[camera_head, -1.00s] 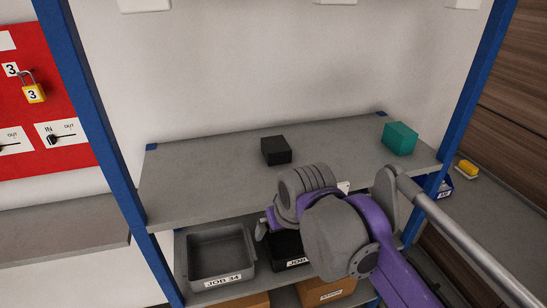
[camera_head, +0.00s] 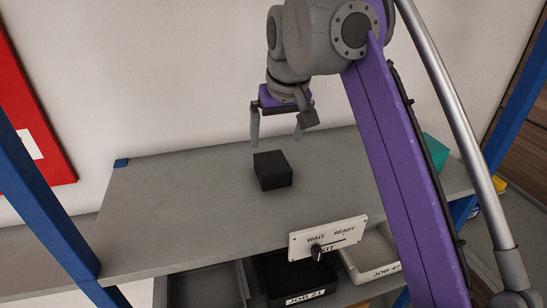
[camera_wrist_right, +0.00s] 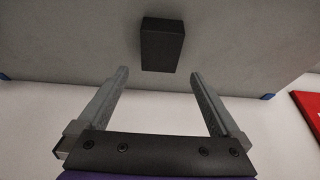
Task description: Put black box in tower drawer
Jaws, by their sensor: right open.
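The black box (camera_head: 272,170) sits on the grey upper shelf (camera_head: 190,200), right of the shelf's middle-left area. It also shows in the right wrist view (camera_wrist_right: 162,44), beyond the fingertips. My right gripper (camera_head: 276,142) is open and empty, pointing down above and slightly behind the box. In the right wrist view its two fingers (camera_wrist_right: 158,78) are spread wider than the box, which lies ahead of the gap between them. My left gripper is not in view. No drawer labelled as the tower drawer can be made out.
Below the shelf are a grey bin (camera_head: 205,288), a black bin marked JOB 21 (camera_head: 303,294) and a light bin (camera_head: 375,262). A WAIT/READY panel (camera_head: 328,238) stands at the shelf's front edge. A teal box (camera_head: 435,152) is partly hidden behind my right arm.

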